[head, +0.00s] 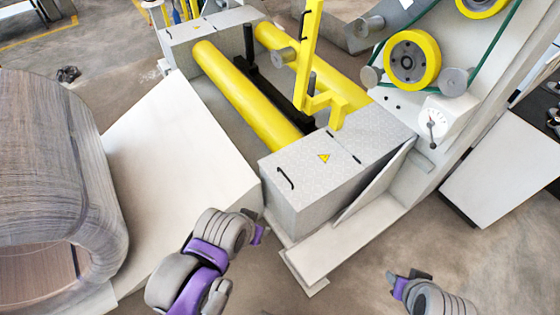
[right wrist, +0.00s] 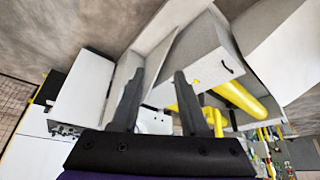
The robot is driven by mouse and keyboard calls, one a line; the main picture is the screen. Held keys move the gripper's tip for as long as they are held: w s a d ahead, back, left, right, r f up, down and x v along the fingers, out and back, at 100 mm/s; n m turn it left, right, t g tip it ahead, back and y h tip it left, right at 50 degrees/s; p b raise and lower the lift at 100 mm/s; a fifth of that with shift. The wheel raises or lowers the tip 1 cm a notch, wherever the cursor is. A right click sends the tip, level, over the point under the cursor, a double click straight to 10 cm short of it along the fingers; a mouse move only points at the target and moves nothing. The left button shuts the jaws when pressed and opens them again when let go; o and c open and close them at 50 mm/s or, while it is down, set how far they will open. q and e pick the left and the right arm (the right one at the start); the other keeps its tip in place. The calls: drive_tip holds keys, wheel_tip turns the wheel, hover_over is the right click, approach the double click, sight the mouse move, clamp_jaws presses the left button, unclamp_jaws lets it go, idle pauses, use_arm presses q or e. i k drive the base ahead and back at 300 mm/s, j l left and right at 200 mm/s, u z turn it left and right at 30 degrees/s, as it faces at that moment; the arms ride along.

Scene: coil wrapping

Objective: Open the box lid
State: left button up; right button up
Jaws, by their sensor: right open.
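The grey metal box (head: 318,203) stands at the centre of the head view. Its speckled lid (head: 309,166) lies flat and shut, with a yellow warning triangle and a black handle (head: 285,178) near its left end. In the right wrist view the box (right wrist: 205,50) appears beyond the fingers, with the handle (right wrist: 227,67) to their right. My right gripper (head: 405,277) is low at the right, apart from the box. Its two dark fingers (right wrist: 158,74) are spread and empty. My left gripper (head: 256,227) is left of the box, below the handle in the picture; its fingers are mostly hidden.
Yellow rollers (head: 245,95) and a yellow upright post (head: 309,50) stand behind the box. A large wound coil (head: 60,150) fills the left side, beside a pale sloping panel (head: 170,140). A machine frame with yellow wheels (head: 412,60) rises at right. Floor is clear at front right.

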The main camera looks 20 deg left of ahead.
sight(310, 168)
drive_tip(key=i+j, duration=0.15)
drive_tip(key=j, duration=0.25)
drive_tip(key=i+j, duration=0.2)
drive_tip(key=j, duration=0.2)
drive_tip(key=i+j, duration=0.15)
drive_tip(key=j, duration=0.25)
drive_tip(key=i+j, duration=0.2)
drive_tip(key=j, duration=0.15)
